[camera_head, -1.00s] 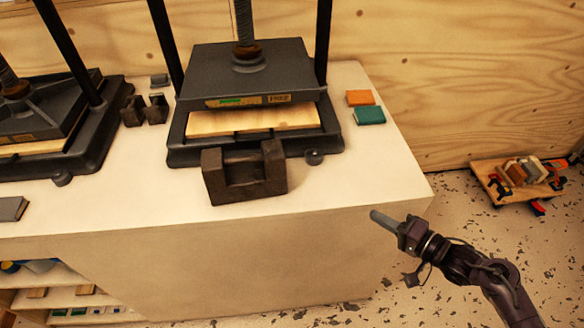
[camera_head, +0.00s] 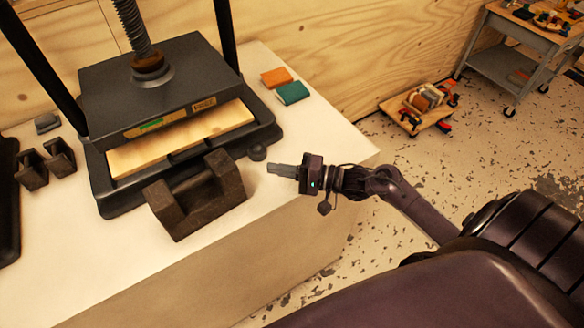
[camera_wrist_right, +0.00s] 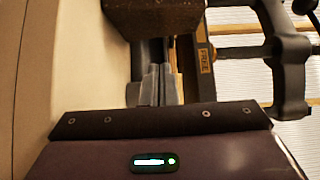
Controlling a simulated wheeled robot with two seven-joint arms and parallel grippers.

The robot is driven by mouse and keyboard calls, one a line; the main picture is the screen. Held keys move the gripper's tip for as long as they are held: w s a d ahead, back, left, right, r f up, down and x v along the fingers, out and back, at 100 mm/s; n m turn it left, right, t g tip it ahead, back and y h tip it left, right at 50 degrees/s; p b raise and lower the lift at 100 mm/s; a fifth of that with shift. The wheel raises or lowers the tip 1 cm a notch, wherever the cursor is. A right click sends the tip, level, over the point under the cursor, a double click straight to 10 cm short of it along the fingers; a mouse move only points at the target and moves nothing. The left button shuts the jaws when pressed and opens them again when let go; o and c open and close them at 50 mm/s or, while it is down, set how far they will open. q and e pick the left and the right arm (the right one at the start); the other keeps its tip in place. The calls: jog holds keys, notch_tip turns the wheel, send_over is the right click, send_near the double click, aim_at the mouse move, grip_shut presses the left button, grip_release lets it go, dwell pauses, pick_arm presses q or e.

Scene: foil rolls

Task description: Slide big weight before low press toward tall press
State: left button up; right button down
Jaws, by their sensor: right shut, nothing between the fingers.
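The big weight (camera_head: 196,196) is a dark, rough U-shaped block. It stands on the white bench top (camera_head: 300,215), close before the press (camera_head: 150,88) with a pale board in it. My right gripper (camera_head: 270,169) is shut and empty, its fingers pointing left at the weight's right end. A small gap shows between fingertips and weight in the head view. In the right wrist view the shut fingers (camera_wrist_right: 156,80) point at a dark brown block (camera_wrist_right: 155,18), seemingly the weight. My left gripper is not in view.
Two small dark weights (camera_head: 45,165) stand left of the press. The edge of another dark press (camera_head: 8,200) shows at the far left. An orange block (camera_head: 276,77) and a green block (camera_head: 292,93) lie at the right. The bench's front strip is clear.

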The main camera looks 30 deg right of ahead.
jog(key=x, duration=0.4)
jog(key=shift+r+p, duration=0.15)
jog(key=shift+p, duration=0.15)
jog(key=shift+s+a+p, duration=0.25)
jog(key=shift+a+p, duration=0.35)
jog(key=shift+a, duration=0.55)
jog(key=shift+s+a, duration=0.1)
jog(key=shift+a, duration=0.6)
